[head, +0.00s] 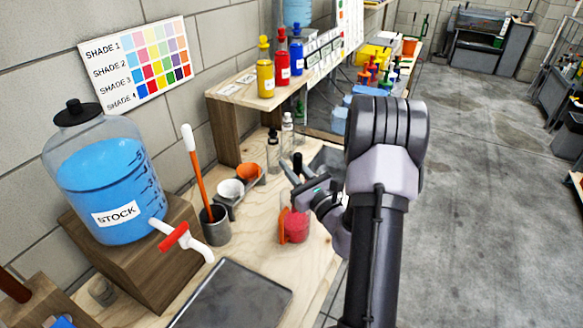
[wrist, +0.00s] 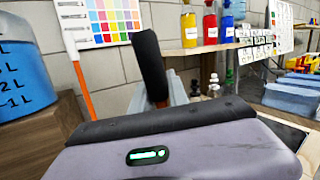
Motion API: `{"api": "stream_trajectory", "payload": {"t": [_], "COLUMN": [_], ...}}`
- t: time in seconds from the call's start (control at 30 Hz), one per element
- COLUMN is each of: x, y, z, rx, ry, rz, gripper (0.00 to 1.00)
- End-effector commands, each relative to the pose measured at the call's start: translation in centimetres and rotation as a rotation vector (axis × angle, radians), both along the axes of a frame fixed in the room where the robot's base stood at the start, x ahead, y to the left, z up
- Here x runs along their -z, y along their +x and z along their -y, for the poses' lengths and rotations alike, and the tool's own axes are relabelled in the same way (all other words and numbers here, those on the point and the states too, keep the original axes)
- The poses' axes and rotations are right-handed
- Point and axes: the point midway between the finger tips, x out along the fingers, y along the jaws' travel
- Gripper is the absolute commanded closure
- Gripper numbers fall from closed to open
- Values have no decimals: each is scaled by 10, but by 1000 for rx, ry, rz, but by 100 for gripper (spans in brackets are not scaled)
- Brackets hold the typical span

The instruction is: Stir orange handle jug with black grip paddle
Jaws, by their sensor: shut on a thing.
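The orange handle jug (head: 296,228) is a clear vessel with red liquid, standing on the wooden bench in the head view. Its orange handle (head: 282,226) is on its left side. My gripper (head: 297,182) is above the jug and shut on the black grip paddle. The paddle's black grip (head: 297,160) sticks up above the fingers. In the wrist view the black grip (wrist: 150,62) leans slightly, with a short piece of brown-orange shaft below it. The paddle's lower end is hidden, so I cannot tell whether it is in the liquid.
A white grip paddle (head: 199,180) stands in a grey cup (head: 215,228) left of the jug. White and orange bowls (head: 249,172) sit in a holder behind. A dark tray (head: 230,298) lies in front. The STOCK tank (head: 100,175) has a red-handled tap reaching over the bench.

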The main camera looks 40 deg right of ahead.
Motion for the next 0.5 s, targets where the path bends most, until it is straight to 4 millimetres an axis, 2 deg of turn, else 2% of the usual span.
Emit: {"api": "stream_trajectory", "payload": {"t": [0.03,0.5], "x": [-10,-62], "y": [0,0], "z": [0,0], "rx": [0,-1], "ry": [0,0], "rz": [0,0], "gripper": [100,100]}}
